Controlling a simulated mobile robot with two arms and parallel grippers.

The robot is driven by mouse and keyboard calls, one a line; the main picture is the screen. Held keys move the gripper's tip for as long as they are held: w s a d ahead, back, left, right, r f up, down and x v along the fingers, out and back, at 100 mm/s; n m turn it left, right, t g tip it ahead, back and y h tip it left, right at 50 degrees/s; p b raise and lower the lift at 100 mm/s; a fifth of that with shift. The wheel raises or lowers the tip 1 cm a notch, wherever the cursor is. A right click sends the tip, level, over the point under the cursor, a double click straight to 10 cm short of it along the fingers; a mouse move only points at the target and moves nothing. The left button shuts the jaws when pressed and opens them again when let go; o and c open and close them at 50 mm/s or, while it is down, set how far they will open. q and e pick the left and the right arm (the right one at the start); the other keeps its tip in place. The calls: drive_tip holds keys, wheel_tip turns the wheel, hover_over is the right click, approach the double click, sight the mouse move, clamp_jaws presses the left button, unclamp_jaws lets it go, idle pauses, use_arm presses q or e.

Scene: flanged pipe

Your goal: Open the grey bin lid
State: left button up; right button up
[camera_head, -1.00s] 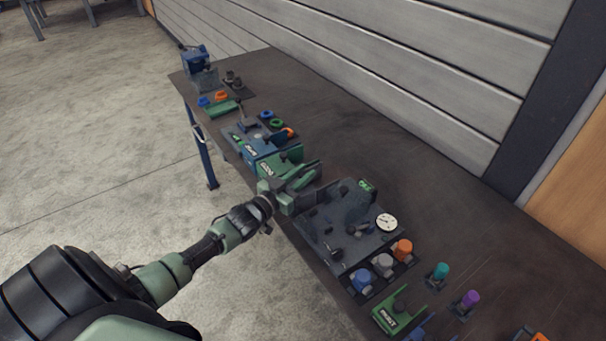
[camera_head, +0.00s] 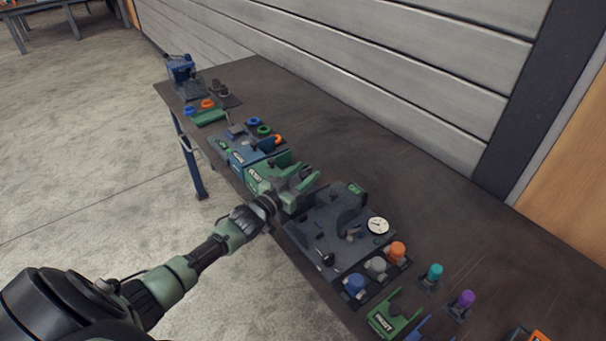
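My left gripper (camera_head: 303,181) reaches over the near edge of the workbench, beside the green labelled bin (camera_head: 257,178) and the grey fixture plate. Its two green fingers look apart, with nothing clear between them. A blue labelled bin (camera_head: 240,159) stands just left of the green one. I cannot make out a grey bin or its lid for sure; part of the bin row is hidden behind the gripper. My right gripper is out of view.
On the dark workbench (camera_head: 420,210), a grey fixture plate (camera_head: 318,237) carries a white dial (camera_head: 378,225). Blue, grey and orange knobs (camera_head: 397,251) stand in front of it. A green labelled holder (camera_head: 393,315) is nearer. The bench's back strip is clear.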

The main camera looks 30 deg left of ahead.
use_arm(q)
drive_tip(key=s, duration=0.5)
drive_tip(key=s+a+b, duration=0.1)
drive_tip(key=s, duration=0.1)
drive_tip(key=shift+s, duration=0.3)
drive_tip(key=w+g, duration=0.3)
drive_tip(key=w+g+b, duration=0.1)
drive_tip(key=w, duration=0.1)
drive_tip(key=shift+w+d+r+g, duration=0.1)
drive_tip(key=shift+d+r+g, duration=0.2)
drive_tip(key=shift+d+r, duration=0.05)
idle(0.6)
drive_tip(key=shift+y, duration=0.3)
clamp_jaws()
